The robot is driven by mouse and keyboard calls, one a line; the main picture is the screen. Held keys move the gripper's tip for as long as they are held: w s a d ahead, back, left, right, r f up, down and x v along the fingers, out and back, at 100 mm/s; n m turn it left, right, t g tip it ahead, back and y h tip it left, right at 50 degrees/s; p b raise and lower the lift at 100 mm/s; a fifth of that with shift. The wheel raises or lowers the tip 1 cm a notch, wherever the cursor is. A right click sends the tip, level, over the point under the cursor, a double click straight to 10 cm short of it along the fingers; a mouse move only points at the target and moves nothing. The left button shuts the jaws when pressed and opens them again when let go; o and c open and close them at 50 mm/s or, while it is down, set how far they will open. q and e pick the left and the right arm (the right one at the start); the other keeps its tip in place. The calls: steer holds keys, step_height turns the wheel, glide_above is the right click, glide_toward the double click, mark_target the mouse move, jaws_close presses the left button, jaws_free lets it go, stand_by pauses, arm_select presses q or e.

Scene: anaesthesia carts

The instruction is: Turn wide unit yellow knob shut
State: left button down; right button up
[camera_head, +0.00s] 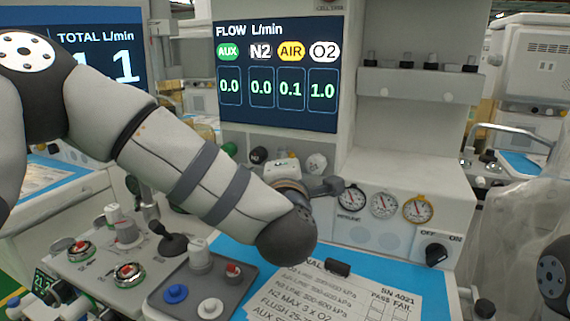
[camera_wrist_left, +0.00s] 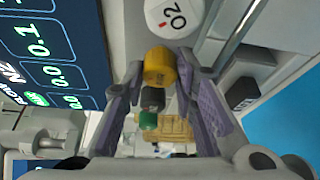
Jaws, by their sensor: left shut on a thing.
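The yellow knob (camera_wrist_left: 160,66) sits between the fingertips of my left gripper (camera_wrist_left: 160,70) in the left wrist view, and the fingers are shut on it. In the head view my left forearm and wrist hide the yellow knob and most of the gripper. The wide unit's screen (camera_head: 277,74) reads AUX 0.0, N2 0.0, AIR 0.1 and O2 1.0. My right gripper is not in view.
The white O2 knob (camera_head: 316,163) is close beside the yellow one. The black knob (camera_head: 258,155) and green knob (camera_head: 230,148) are on the other side. Gauges (camera_head: 384,204) are to the right. A paper checklist (camera_head: 350,290) lies on the blue worktop below.

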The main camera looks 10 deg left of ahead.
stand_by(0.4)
arm_select(q)
steer(key=c, duration=1.6)
jaws_free()
steer(key=shift+o, duration=0.2)
steer(key=shift+s, duration=0.1)
steer(key=v, duration=1.1)
steer(key=shift+s, duration=0.4)
